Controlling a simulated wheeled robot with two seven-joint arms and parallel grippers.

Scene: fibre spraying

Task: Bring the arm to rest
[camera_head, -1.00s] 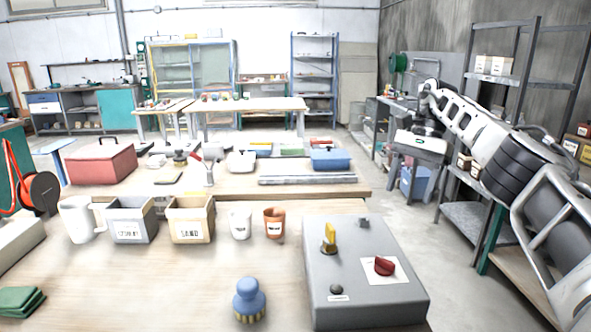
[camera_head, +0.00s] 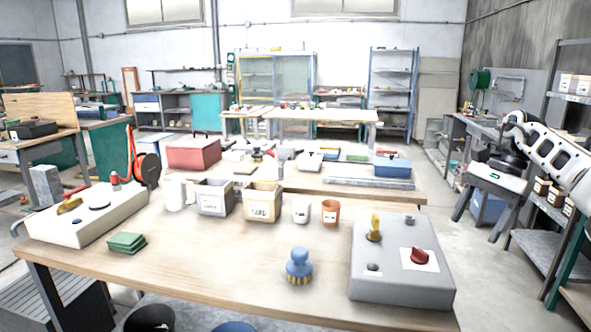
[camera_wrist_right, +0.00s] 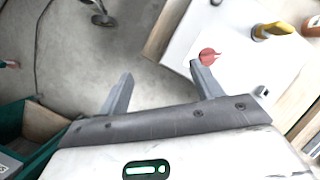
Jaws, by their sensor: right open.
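My right arm comes in from the right edge in the head view. My right gripper (camera_head: 476,218) hangs over the floor to the right of the grey control box (camera_head: 380,286), fingers pointing down. In the wrist view the two fingers of this gripper (camera_wrist_right: 160,76) are spread apart with nothing between them. The box with the red knob (camera_wrist_right: 207,57) and yellow switch (camera_wrist_right: 272,31) lies beyond the fingers, apart from them. My left gripper is not in view.
The wooden table (camera_head: 190,275) bears a blue brush (camera_head: 299,264), green cloths (camera_head: 127,243), a white mug (camera_head: 174,193), labelled bins and cups, and a pale switch box (camera_head: 88,222). A metal shelf (camera_head: 555,250) stands at the right. Open floor lies between table and shelf.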

